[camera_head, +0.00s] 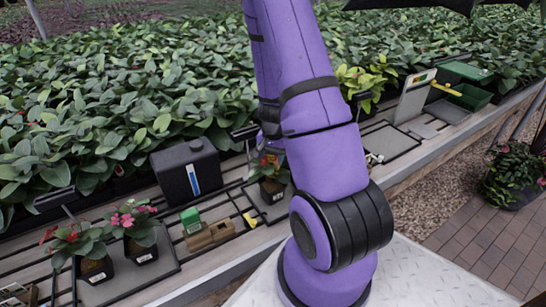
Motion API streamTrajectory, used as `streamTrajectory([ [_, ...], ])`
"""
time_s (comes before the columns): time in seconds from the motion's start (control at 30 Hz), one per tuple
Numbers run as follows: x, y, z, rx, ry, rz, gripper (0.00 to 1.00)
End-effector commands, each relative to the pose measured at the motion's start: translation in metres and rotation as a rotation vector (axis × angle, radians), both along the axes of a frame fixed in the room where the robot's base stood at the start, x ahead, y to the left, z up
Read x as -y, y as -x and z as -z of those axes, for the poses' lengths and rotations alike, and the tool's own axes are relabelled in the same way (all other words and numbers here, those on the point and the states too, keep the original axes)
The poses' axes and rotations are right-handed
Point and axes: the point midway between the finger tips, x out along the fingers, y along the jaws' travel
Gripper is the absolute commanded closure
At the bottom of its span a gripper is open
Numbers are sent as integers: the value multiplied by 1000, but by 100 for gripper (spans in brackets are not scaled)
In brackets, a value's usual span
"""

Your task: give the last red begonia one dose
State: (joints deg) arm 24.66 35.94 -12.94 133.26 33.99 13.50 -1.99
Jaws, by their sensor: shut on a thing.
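A potted plant with red flowers (271,166) stands on a dark tray in the middle of the bench, partly hidden by my purple arm. At the left, another red-flowered plant (66,240) stands in a black pot beside a pink-flowered plant (136,218); both pots carry white labels. A black canister (186,172) with a blue level strip stands upright between the left pair and the middle plant. My arm rises from the white base and runs out of the top. My gripper does not show, so what it holds is hidden.
A wooden block holder (209,235) with a green block (191,220) sits in front of the canister, with a yellow piece (249,220) beside it. Dense green plants fill the back. A green bin (470,96) and upright board (414,96) stand at the right. Brick paving lies lower right.

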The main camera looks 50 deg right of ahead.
Motion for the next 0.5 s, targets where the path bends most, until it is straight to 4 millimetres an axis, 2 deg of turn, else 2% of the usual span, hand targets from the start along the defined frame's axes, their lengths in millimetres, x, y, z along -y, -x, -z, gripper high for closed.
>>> streamTrajectory([
  [0.5,1,0,5,0,1,1,71],
])
